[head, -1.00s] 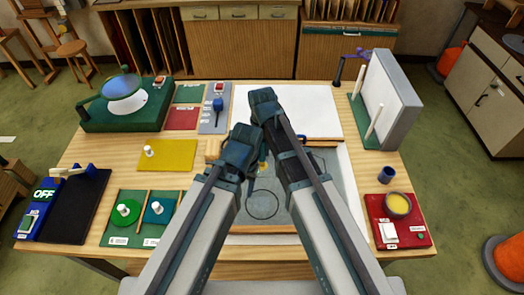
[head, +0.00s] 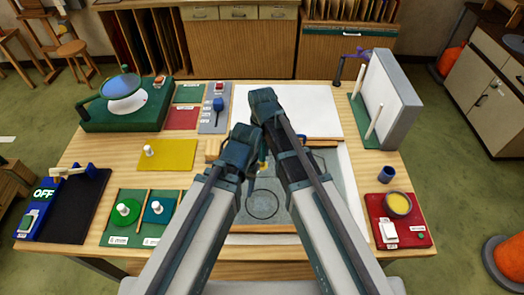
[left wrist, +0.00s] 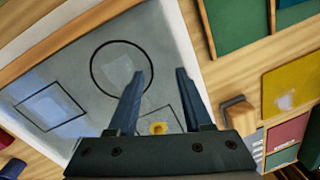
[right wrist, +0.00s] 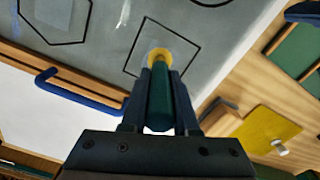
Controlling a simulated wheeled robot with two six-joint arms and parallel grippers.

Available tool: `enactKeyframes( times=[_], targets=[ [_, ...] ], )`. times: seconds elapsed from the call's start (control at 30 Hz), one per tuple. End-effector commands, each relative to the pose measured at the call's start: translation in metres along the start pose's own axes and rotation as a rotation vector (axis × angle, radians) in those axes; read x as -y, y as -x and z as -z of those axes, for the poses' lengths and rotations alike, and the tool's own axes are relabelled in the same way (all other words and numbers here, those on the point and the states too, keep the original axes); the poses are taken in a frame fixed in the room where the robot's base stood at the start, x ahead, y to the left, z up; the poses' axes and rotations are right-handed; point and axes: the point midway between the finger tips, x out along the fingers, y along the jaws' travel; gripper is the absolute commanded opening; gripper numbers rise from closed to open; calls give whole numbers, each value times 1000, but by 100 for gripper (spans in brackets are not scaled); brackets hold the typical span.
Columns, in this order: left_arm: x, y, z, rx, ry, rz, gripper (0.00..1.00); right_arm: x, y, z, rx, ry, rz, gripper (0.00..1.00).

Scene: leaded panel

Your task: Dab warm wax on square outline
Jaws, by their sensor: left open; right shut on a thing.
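The glass panel (left wrist: 85,85) lies flat in a wooden frame, with dark outlines drawn on it. The square outline (right wrist: 135,70) shows in the right wrist view, and in the left wrist view (left wrist: 176,110) it is partly behind my left fingers. My right gripper (right wrist: 160,72) is shut on a green-handled dabber (right wrist: 160,100). The dabber's yellow tip (right wrist: 158,54) is over the inside of the square near one side; whether it touches the glass I cannot tell. My left gripper (left wrist: 161,72) is open and empty above the panel, close beside the right.
A circle outline (left wrist: 123,65) and another angular outline (left wrist: 50,105) are also on the panel. A pot of yellow wax (head: 398,204) stands on a red base at the right, with a blue cup (head: 386,174) behind it. A blue handle (right wrist: 75,92) lies by the frame.

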Motion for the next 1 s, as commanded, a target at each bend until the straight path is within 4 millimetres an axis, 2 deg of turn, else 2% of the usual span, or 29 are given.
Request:
enactKeyframes(
  times=[0.37, 1.0],
  targets=[
    [0, 4, 0, 0, 0, 0, 50, 0, 4, -1, 3, 0, 1, 0],
    [5, 54, -3, 0, 0, 0, 50, 0, 54, 0, 1, 0, 0, 0]
  ],
)
